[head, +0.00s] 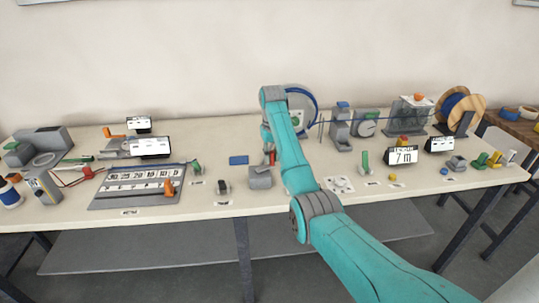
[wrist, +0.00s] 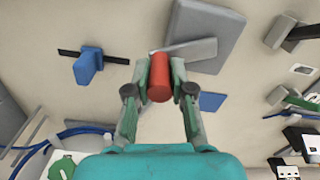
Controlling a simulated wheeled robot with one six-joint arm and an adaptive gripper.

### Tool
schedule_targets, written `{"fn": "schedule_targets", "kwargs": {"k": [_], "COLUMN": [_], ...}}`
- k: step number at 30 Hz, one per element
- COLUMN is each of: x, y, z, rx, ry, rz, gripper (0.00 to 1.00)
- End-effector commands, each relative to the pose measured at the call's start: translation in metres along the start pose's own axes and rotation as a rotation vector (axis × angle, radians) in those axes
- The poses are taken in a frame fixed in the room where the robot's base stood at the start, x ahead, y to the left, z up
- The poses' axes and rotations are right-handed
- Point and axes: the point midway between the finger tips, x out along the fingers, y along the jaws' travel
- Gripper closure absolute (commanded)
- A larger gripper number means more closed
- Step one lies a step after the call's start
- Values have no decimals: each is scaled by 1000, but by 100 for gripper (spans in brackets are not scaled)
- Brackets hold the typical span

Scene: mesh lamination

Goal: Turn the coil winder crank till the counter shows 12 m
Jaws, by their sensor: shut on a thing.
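My gripper (wrist: 159,80) is shut on the red crank handle (wrist: 159,88), with one finger on each side. A grey crank arm (wrist: 192,50) runs from the handle to a grey block (wrist: 208,25). In the head view, the red handle (head: 271,158) shows in a small part beside my arm, above the grey block (head: 261,179); my gripper is mostly hidden there. The counter (head: 403,156) reads 7 m. A round drum with a blue rim (head: 311,104) stands partly behind my arm. A blue line runs right from it to a wooden spool (head: 476,104).
A flat blue piece (head: 239,160) lies left of the block. A grey numbered board (head: 140,185) lies to the left. Between drum and spool stand a grey device (head: 341,128) and a dial device (head: 367,127).

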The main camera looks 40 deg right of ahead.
Motion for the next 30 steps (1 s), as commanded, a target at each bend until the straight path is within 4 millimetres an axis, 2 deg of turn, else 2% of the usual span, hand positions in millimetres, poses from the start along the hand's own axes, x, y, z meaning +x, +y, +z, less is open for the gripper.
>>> {"fn": "schedule_targets", "kwargs": {"k": [10, 27, 28, 30], "x": [0, 0, 0, 0], "y": [2, 2, 2, 1], "z": [8, 9, 9, 9], "rx": [149, 177, 177, 176], "ry": [1, 1, 1, 1], "rz": [1, 1, 1, 1], "gripper": [100, 100, 70, 53]}}
